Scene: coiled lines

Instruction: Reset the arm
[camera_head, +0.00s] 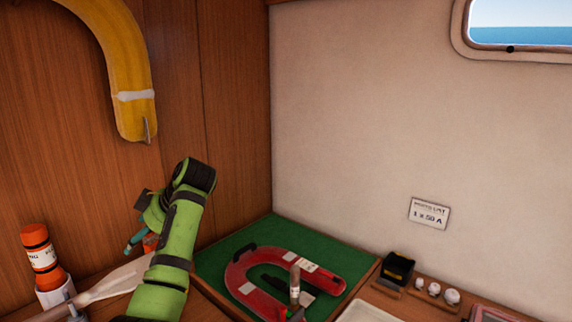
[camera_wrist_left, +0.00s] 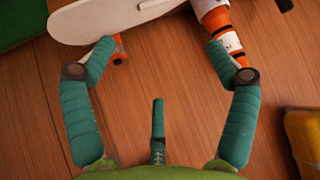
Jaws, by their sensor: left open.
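My left gripper (camera_head: 138,232) is at the end of my green arm, in front of the wood wall in the head view. In the left wrist view its teal fingers (camera_wrist_left: 160,55) are spread wide with nothing between them but wood. A white paddle-like board (camera_wrist_left: 110,18) shows beyond the left finger, with a small orange piece under its edge. An orange, white and black cylinder (camera_wrist_left: 228,40) shows beyond the right finger; whether the fingertip touches it I cannot tell. My right gripper is not in view.
A banded orange canister (camera_head: 42,255) stands in a white holder at left, near the pale paddle (camera_head: 110,283). A yellow horseshoe float (camera_head: 122,70) hangs on the wall. A red horseshoe float (camera_head: 330,280) lies on a green mat (camera_head: 222,258). A black box (camera_head: 397,268) stands right.

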